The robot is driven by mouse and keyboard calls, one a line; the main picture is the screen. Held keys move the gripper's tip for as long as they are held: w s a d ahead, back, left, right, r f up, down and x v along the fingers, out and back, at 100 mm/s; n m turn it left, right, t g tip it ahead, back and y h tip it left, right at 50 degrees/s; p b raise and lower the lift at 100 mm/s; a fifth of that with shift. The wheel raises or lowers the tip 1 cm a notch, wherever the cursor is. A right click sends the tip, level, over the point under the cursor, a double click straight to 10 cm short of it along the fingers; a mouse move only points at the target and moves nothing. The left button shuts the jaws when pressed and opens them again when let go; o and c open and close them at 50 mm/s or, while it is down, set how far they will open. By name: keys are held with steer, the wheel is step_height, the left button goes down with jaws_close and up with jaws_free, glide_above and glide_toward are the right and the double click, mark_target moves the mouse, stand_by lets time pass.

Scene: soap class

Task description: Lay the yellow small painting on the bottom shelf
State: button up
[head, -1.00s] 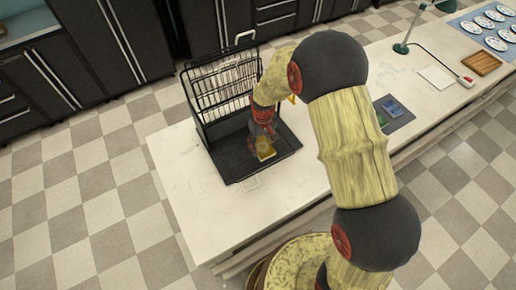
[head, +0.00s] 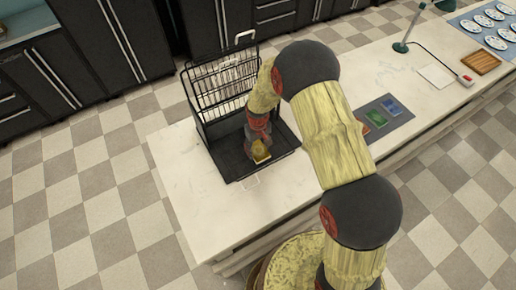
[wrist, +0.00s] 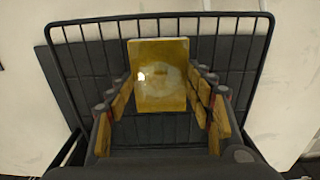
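The yellow small painting (head: 262,154) is at my gripper's end, low over the bottom shelf (head: 228,162) of a black wire rack (head: 222,88). In the wrist view the painting (wrist: 160,75) is a flat yellow rectangle with a pale patch in its middle. My gripper (wrist: 160,88) has its fingertips at the painting's left and right edges and holds it between them. Dark slats and a wire rim of the rack (wrist: 155,17) show behind it. Whether the painting touches the shelf cannot be told. My arm hides part of the rack in the head view.
The rack stands on a white counter (head: 180,160). A grey mat (head: 398,110) with coloured cards lies to the right, partly behind my arm. A lamp (head: 401,46), white sheet (head: 436,76), wooden board (head: 481,62) and plates lie further right. The counter's left end is clear.

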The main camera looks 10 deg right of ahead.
steer(key=o, duration=0.5)
steer(key=shift+r, duration=0.15)
step_height(320, 180, up, 13)
steer(key=b, duration=0.1)
step_height(320, 180, up, 8)
steer(key=f+t, duration=0.1)
glide_above(258, 151)
steer(key=s+d, duration=0.2)
steer(key=s+d+r+m+t, duration=0.1)
steer(key=s+d+r, duration=0.15)
steer(key=r, duration=0.35)
steer(key=s+d+r+m+t, duration=0.1)
steer(key=s+d+r, duration=0.1)
steer(key=s+r, duration=0.35)
steer(key=s+d+r+m+t, duration=0.1)
steer(key=s+r, duration=0.2)
steer(key=s, duration=0.2)
steer(key=s+d+r, duration=0.2)
steer(key=s+r, duration=0.1)
steer(key=s, duration=0.3)
steer(key=s+d+r+m+t, duration=0.1)
steer(key=s+r, duration=0.2)
steer(key=s, duration=0.3)
steer(key=shift+s+d+r+m+t, duration=0.15)
steer(key=shift+d+r+m+t, duration=0.1)
steer(key=shift+d+m+t, duration=0.1)
